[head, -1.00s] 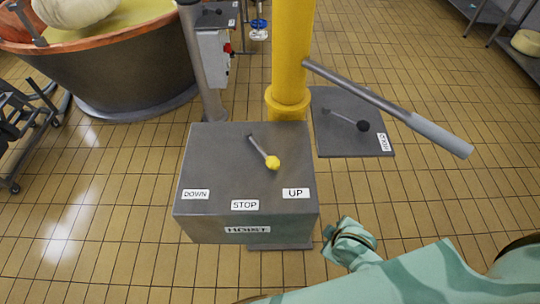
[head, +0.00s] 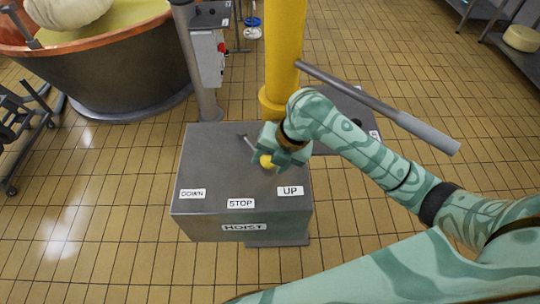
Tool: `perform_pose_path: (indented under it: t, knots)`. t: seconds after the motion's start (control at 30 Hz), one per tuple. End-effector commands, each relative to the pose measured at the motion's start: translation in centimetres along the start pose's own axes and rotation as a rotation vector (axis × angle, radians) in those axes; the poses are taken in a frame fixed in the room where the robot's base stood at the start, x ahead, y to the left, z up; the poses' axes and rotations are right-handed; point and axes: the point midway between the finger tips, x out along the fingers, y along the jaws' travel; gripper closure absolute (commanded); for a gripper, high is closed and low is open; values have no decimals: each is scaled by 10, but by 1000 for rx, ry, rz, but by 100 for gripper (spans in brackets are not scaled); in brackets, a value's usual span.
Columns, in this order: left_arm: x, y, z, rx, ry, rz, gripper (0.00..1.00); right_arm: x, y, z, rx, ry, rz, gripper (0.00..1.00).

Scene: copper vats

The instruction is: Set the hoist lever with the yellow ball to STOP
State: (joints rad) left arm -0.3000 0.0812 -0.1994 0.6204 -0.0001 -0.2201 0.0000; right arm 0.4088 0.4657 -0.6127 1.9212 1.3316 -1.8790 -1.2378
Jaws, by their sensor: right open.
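The hoist lever's yellow ball (head: 266,161) shows at the edge of my right gripper, on a thin grey rod (head: 246,140) that rises from the top of the grey hoist box (head: 212,160). The ball is on the UP side, behind the UP label (head: 290,191). The STOP label (head: 241,203) is in the middle of the front edge and the DOWN label (head: 192,194) at its left. My right gripper (head: 276,160) is open at the ball, with its fingers partly covering it; whether they touch it I cannot tell. My left gripper is not in view.
A yellow column (head: 284,50) stands behind the box, with a long grey bar (head: 380,104) reaching out to the right. A second grey panel (head: 345,103) lies partly behind my right arm. A copper vat (head: 110,65) stands at the back left.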

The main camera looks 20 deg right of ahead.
Motion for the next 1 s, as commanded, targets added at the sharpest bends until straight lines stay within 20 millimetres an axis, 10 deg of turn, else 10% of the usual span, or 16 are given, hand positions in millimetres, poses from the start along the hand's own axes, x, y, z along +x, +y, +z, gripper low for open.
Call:
perform_pose_path:
  t: [0.2, 0.43, 1.0]
  knots:
    - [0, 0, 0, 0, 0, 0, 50, -69, 12, 60, -588, 228, -69, 50]
    - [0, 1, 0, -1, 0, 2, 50, -112, 15, 82, -798, 330, -19, 50]
    - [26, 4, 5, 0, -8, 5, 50, 0, -1, 47, -809, 338, -12, 50]
